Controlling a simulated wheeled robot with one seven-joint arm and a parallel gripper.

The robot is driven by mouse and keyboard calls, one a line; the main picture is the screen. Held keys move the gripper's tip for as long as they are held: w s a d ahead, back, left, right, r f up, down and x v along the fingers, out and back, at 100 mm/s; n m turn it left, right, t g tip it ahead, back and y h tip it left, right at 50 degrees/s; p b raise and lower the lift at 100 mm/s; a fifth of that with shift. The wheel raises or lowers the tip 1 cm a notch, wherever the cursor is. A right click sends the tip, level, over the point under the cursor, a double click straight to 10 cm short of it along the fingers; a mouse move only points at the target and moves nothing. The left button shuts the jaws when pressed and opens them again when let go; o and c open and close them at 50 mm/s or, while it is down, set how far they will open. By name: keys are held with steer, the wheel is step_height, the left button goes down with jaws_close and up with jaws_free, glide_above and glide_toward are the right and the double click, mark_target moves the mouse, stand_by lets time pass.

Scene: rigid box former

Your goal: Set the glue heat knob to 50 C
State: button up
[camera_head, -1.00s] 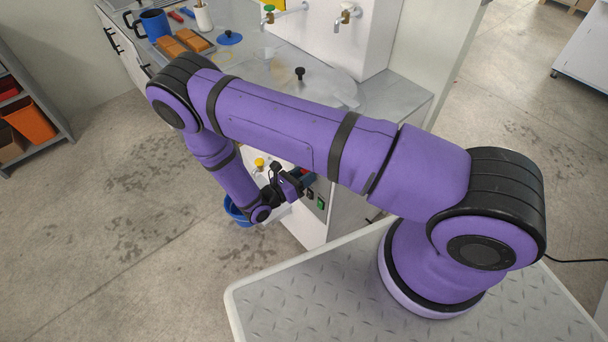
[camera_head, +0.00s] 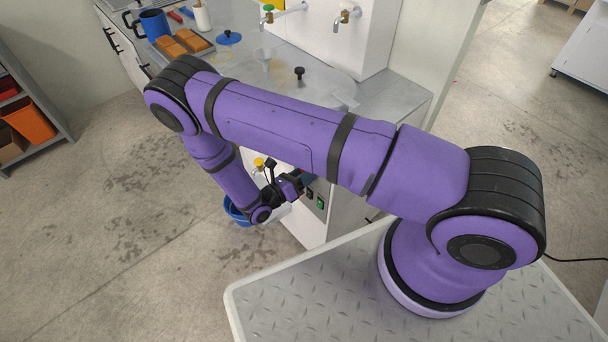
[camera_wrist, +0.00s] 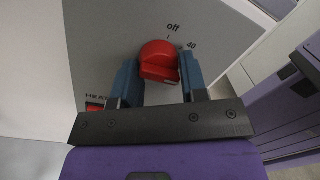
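The red glue heat knob (camera_wrist: 160,62) is on a grey panel in the wrist view, with the printed marks "off" and "40" above and right of it. My gripper (camera_wrist: 162,80) has its two blue fingers spread, one on each side of the knob. The fingers look very close to its sides; I cannot tell whether they touch it. The knob's pointer and any 50 mark cannot be made out. In the head view my gripper (camera_head: 297,183) is at the front of the machine cabinet, and the knob is hidden there.
A red part (camera_wrist: 95,107) sits by the word "HEAT" on the panel. A green switch (camera_head: 320,203) is right of my gripper. A yellow-handled tap (camera_head: 259,163) and a blue bucket (camera_head: 236,211) are to its left. Floor in front is clear.

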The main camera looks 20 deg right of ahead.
steer(key=o, duration=0.4)
steer(key=shift+w, duration=0.1)
steer(key=shift+a, duration=0.1)
steer(key=v, duration=1)
steer(key=shift+a, duration=0.4)
steer(key=shift+r, duration=0.1)
